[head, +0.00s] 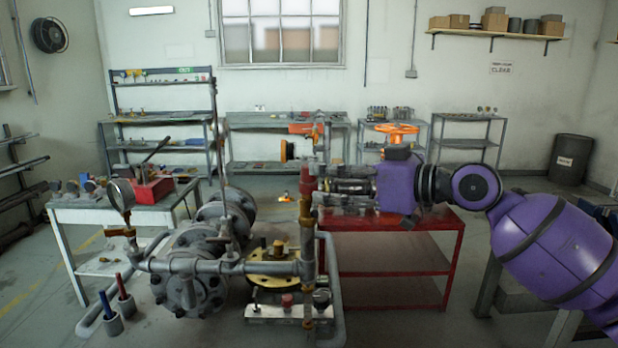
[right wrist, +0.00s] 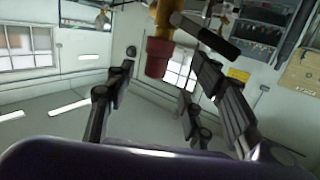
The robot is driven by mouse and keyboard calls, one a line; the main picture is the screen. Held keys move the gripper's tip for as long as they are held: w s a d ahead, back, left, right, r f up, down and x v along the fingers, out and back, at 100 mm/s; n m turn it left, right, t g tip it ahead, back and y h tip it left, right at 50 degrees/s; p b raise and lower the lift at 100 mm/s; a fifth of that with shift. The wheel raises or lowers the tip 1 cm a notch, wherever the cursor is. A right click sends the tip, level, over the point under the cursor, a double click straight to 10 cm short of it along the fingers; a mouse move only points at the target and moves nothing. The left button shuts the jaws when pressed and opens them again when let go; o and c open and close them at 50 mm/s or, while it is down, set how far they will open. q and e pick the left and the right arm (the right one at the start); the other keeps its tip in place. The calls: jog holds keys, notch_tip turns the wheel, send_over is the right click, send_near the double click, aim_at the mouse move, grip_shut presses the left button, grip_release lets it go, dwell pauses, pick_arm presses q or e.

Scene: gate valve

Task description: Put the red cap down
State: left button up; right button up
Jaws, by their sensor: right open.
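In the right wrist view, which is rolled over, the red cap (right wrist: 158,58) hangs below yellow brass fittings (right wrist: 164,18). My right gripper (head: 324,187) comes from the right with its fingers close beside the cap. Its jaws are open, and the cap appears between the fingertips in the right wrist view; contact cannot be told. My left gripper is not in view.
A pale tray (head: 262,313) with small red and dark pieces lies below the pipe. A pressure gauge (head: 121,195) and grey flanged valves (head: 188,265) stand at left. A red table (head: 390,249) stands behind, under my right arm.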

aim_at(308, 176)
jog(key=x, duration=0.3)
jog(key=p+x, duration=0.1)
jog(key=x, duration=0.1)
jog(key=shift+w+a+r, duration=0.15)
jog(key=shift+w+a, duration=0.35)
jog(key=shift+a, duration=0.1)
jog(key=shift+f, duration=0.25)
jog(key=shift+d, duration=0.1)
jog(key=shift+c, duration=0.5)
grip_shut()
